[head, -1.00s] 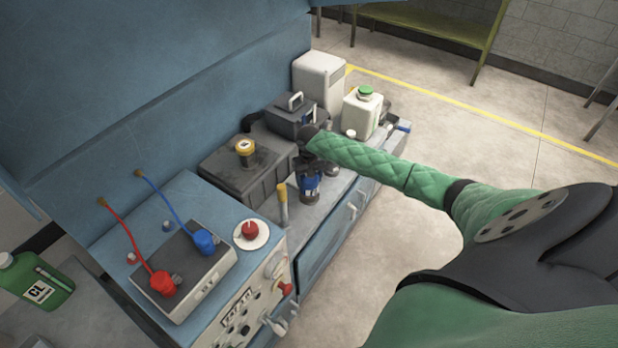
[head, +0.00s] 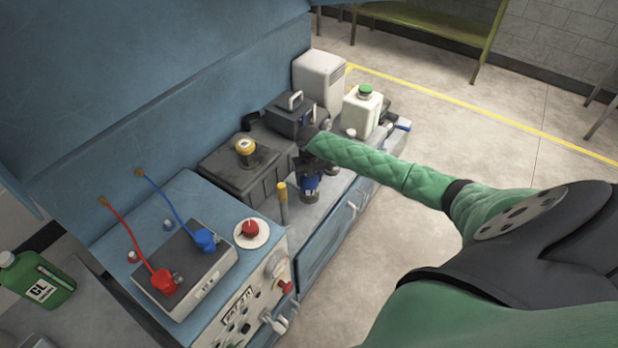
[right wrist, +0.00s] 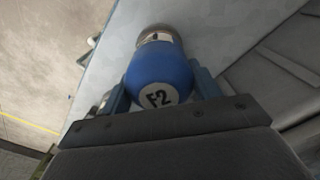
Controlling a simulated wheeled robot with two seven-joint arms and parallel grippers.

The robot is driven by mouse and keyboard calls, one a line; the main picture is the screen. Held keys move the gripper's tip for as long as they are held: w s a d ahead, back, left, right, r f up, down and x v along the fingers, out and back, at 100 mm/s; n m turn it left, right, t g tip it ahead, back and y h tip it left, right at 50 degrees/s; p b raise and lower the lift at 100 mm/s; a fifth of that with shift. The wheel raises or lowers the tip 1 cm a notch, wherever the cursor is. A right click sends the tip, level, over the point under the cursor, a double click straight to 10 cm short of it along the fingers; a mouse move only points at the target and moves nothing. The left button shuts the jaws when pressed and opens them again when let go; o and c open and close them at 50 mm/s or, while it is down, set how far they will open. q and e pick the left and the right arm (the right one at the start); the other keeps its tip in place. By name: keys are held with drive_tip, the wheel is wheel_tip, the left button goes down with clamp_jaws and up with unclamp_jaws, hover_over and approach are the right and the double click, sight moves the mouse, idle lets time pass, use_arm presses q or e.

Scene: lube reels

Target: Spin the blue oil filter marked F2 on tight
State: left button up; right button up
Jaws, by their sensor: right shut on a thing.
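The blue oil filter (right wrist: 162,78) marked F2 shows in the right wrist view, between the two fingers of my right gripper (right wrist: 160,92). The gripper is shut on it. Beyond the filter is a pale metal ring or mount (right wrist: 160,36); I cannot tell how closely the filter sits against it. In the head view the blue filter (head: 310,184) shows low under my right gripper (head: 311,165), partly hidden by dark parts and my wrist. My left gripper is not in view.
A grey box with a yellow-capped filler (head: 245,147) stands to the left. A white jug with a green cap (head: 363,110) stands behind my right forearm. A battery (head: 183,275) with red and blue leads and a yellow-topped post (head: 283,203) are nearer. Open floor lies right.

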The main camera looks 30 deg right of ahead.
drive_tip(key=shift+f, duration=0.6)
drive_tip(key=o, duration=0.6)
drive_tip(key=shift+f, duration=0.1)
drive_tip(key=o, duration=0.4)
drive_tip(key=shift+c, duration=0.2)
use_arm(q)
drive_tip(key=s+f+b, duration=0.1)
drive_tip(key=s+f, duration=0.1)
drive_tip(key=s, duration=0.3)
use_arm(e)
drive_tip(key=shift+r, duration=0.5)
wheel_tip(320, 180, up, 2)
drive_tip(key=shift+r+b, duration=0.1)
drive_tip(key=shift+b, duration=0.45)
wheel_tip(320, 180, up, 4)
drive_tip(key=shift+f+b, duration=0.1)
drive_tip(key=shift+b, duration=0.6)
drive_tip(key=shift+r, duration=0.4)
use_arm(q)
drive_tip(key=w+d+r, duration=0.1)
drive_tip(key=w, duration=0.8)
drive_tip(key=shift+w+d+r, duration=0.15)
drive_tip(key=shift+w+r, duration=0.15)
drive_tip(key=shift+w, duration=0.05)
